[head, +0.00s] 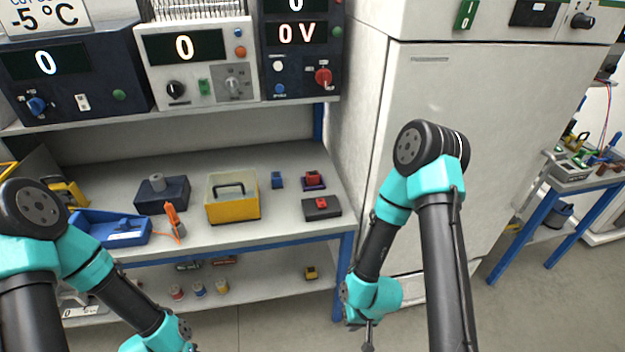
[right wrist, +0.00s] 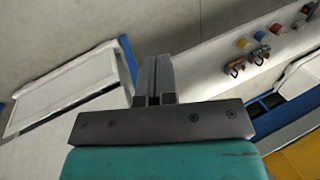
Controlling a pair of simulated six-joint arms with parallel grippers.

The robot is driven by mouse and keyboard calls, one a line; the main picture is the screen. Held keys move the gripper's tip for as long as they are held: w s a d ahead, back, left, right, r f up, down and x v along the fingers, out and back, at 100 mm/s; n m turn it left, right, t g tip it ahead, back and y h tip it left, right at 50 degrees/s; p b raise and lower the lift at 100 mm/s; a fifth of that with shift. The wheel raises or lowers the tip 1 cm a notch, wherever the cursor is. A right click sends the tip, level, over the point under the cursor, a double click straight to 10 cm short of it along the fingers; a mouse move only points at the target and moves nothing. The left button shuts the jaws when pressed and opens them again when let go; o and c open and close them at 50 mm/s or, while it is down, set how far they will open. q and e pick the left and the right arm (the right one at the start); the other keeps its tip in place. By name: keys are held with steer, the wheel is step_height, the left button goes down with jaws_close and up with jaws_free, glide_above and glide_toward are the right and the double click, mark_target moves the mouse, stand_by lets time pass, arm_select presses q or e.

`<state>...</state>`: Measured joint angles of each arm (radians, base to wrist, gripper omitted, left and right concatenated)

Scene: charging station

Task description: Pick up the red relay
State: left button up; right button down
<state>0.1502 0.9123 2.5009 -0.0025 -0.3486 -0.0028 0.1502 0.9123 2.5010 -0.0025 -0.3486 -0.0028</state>
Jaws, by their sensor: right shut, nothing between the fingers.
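A small red block (head: 313,177), which looks like the red relay, sits on a dark purple base at the right end of the workbench (head: 270,225). Another small red part (head: 321,202) sits on a black module just in front of it. I cannot tell for certain which one is the relay. My right gripper (head: 368,345) hangs below and right of the bench, in front of the cabinet, apart from both. In the right wrist view its fingers (right wrist: 154,75) are together and empty. My left gripper is out of view below the picture.
A blue block (head: 277,179) stands left of the red one. A yellow box (head: 232,203) with a handle and a blue tray (head: 110,229) stand further left. The white cabinet (head: 480,150) borders the bench. Several small parts lie on the lower shelf. The right front corner of the bench is bare.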

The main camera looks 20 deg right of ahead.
steer(key=c, duration=1.8)
jaws_free()
steer(key=o, duration=1.3)
steer(key=shift+w, duration=0.15)
